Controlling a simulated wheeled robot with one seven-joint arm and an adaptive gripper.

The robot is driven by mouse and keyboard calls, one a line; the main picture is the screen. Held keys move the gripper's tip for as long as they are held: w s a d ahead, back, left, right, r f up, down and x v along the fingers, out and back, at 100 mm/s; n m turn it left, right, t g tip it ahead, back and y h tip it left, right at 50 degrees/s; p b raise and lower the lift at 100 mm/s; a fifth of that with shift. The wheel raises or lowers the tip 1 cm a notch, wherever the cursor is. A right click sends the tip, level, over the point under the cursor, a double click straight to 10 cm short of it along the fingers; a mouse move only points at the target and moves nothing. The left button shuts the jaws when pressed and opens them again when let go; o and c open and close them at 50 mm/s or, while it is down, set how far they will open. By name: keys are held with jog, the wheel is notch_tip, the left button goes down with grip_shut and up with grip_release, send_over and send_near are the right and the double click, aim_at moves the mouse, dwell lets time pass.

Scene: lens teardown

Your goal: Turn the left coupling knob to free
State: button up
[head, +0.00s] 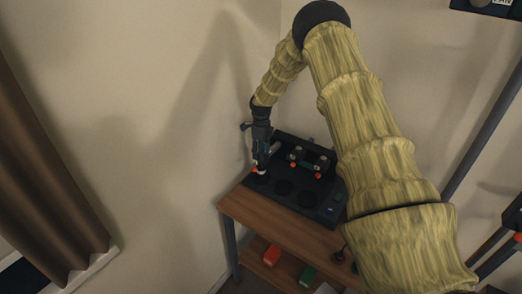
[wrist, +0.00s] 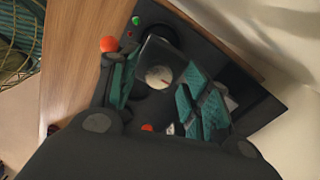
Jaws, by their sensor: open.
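My gripper (head: 260,168) points down over the left end of a black control panel (head: 285,186) in the head view. In the wrist view its teal-padded fingers (wrist: 160,90) are spread apart. A dark part with a round pale face (wrist: 158,77) shows between them; it may be the left coupling knob, but I cannot be sure. I cannot tell whether either finger touches it. A small red-orange spot (wrist: 147,128) shows below it. The head view has two dark raised parts with red-orange marks, one left (head: 296,155) and one right (head: 321,164). Any knob labels are unreadable.
The panel stands on a wooden table (head: 245,206) against the wall. A red item (head: 272,255) and a green item (head: 308,276) lie lower down. An orange ball (wrist: 109,44) and a green button (wrist: 136,20) show in the wrist view. My arm hides the table's right side.

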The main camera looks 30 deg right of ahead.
jog(key=c, duration=1.1)
jog(key=shift+o, duration=0.2)
jog(key=shift+n+b, duration=0.35)
jog(key=shift+n, duration=0.05)
jog(key=n+b, duration=0.2)
jog(key=n, duration=0.1)
jog(key=shift+f+n, duration=0.1)
jog(key=shift+n, duration=0.3)
jog(key=n+b, duration=0.2)
jog(key=n, duration=0.2)
jog(key=n+b, duration=0.1)
jog(key=n, duration=0.4)
jog(key=shift+b, duration=0.3)
jog(key=n, duration=0.4)
jog(key=shift+b, duration=0.4)
jog(key=shift+n, duration=0.3)
